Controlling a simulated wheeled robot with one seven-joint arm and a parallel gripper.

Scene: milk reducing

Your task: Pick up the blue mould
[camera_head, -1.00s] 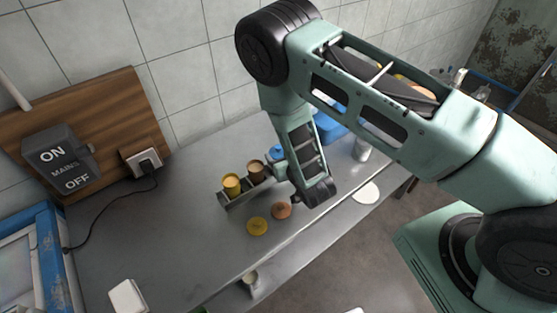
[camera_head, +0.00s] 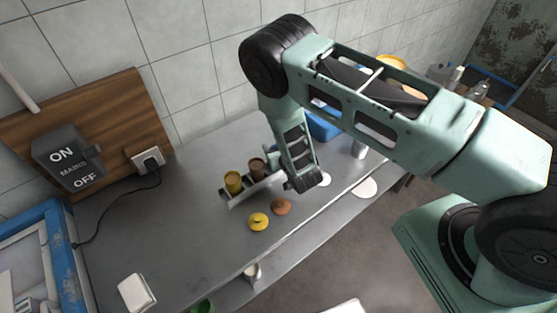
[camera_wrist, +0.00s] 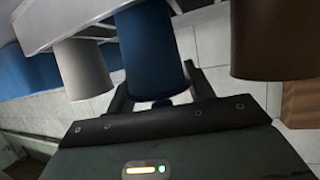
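The blue mould (camera_wrist: 150,45) is a blue cylinder in the middle of the wrist view. My gripper (camera_wrist: 160,84) has one dark finger on each side of its near end. The fingers look apart, and I cannot tell whether either touches the mould. A white cylinder (camera_wrist: 84,68) is to its left and a brown one (camera_wrist: 272,38) to its right. In the head view my arm's end is at the right of a metal rack (camera_head: 238,203) with a yellow cup (camera_head: 233,182) and a brown cup (camera_head: 257,168). The blue mould is not clearly visible there, apparently behind my arm.
A blue container (camera_head: 322,127) stands behind my arm. A tiled wall borders the back. The counter's left part is mostly clear.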

